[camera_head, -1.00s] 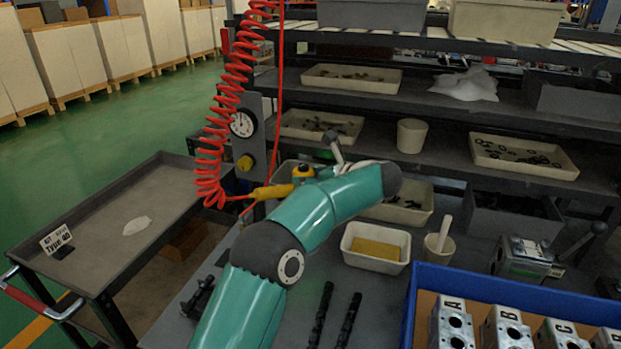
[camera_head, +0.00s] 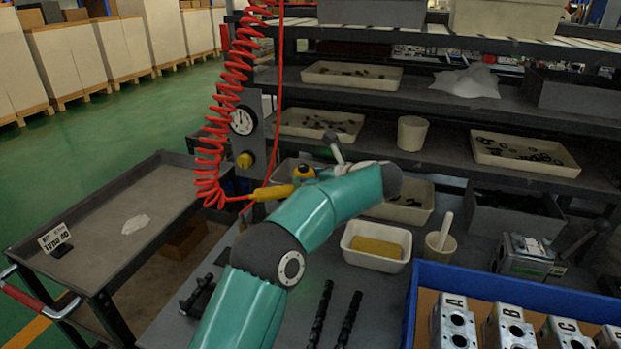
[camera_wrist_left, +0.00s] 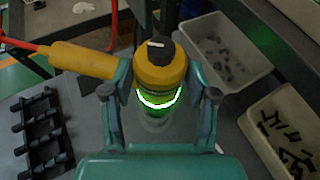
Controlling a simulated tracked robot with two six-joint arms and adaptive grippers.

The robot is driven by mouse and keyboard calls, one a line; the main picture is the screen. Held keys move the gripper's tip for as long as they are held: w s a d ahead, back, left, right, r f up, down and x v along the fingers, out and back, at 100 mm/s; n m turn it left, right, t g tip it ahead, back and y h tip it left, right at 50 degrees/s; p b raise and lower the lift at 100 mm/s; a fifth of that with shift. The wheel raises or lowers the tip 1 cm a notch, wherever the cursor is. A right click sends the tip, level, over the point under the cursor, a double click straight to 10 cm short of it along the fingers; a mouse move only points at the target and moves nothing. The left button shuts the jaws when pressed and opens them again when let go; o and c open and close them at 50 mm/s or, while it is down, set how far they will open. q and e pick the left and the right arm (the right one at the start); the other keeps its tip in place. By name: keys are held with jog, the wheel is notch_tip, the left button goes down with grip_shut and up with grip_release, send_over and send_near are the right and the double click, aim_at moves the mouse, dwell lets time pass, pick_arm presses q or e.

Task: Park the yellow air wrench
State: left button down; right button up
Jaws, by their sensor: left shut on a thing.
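The yellow air wrench (camera_head: 270,192) is at the far end of my left arm in the head view, beside the gauge panel, with a red coiled hose joined to it. In the left wrist view the wrench (camera_wrist_left: 160,72) has a dark top cap, a yellow handle pointing left and a glowing green and white ring. My left gripper (camera_wrist_left: 162,100) is shut on its body, one finger on each side. A pale, see-through round shape shows just below the wrench; I cannot tell whether they touch. In the head view my forearm hides most of the gripper. My right gripper is not in view.
A black rack (camera_wrist_left: 45,130) lies on the bench. A white tray with a yellow sponge (camera_head: 376,247), a cream cup (camera_head: 440,246) and a blue crate (camera_head: 500,277) of valve blocks stand to the right. A panel with a gauge (camera_head: 242,121) stands behind. A grey cart (camera_head: 110,215) is left.

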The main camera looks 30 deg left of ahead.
pick_arm(q)
jog(key=shift+f+b, duration=2.75)
dwell(0.3)
jog(key=shift+c, duration=1.2)
grip_release()
jog(key=shift+f, duration=0.35)
jog(key=v, duration=1.2)
jog(key=shift+r, duration=0.2)
